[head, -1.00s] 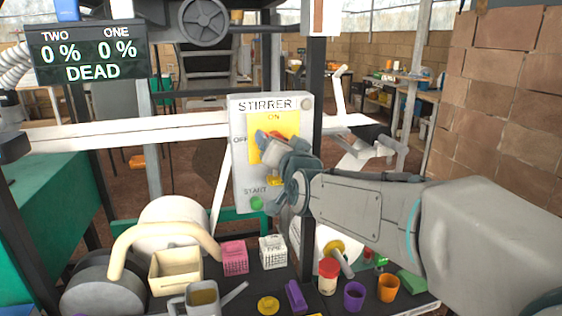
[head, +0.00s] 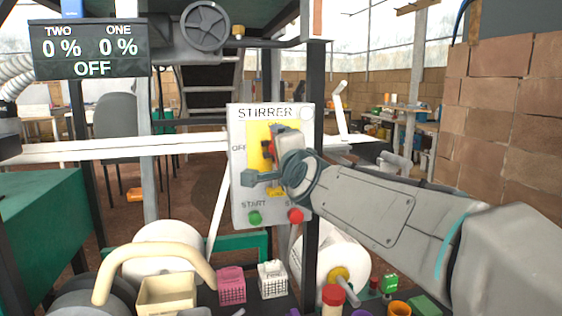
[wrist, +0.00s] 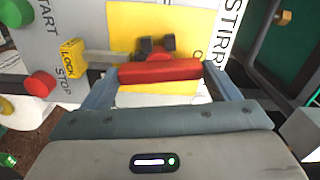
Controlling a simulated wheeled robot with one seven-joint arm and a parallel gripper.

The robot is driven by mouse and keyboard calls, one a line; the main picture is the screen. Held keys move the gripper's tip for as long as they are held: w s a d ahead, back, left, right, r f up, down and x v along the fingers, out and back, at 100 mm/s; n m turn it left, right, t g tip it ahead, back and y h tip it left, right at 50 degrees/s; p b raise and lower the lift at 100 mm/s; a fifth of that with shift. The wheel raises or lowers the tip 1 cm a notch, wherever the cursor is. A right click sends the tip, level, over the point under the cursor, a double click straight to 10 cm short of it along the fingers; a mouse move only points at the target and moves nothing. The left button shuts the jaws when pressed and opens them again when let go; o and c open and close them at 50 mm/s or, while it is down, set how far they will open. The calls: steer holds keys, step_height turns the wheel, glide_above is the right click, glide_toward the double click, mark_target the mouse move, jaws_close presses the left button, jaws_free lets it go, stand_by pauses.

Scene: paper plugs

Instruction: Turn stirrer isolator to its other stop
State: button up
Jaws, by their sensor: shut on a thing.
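The stirrer isolator is a red handle (head: 267,146) on a yellow plate (head: 256,130) on the grey STIRRER box. My gripper (head: 276,150) is at the handle in the head view and hides much of it and the ON mark. In the wrist view the red handle (wrist: 160,70) lies between the two fingers of my gripper (wrist: 160,80), which is shut on it. The handle now runs along the box's upright direction, towards the ON side. A yellow LOCK piece (wrist: 73,58) sits below the handle on the box.
A green START button (head: 255,218) and red STOP button (head: 296,216) are low on the box. The display (head: 91,49) reads OFF, with 0 % twice. A black post (head: 312,240) stands beside the box. Baskets and cups crowd the bench below.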

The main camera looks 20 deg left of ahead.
steer(key=shift+m+b, duration=0.35)
steer(key=shift+m, duration=0.55)
steer(key=o, duration=0.9)
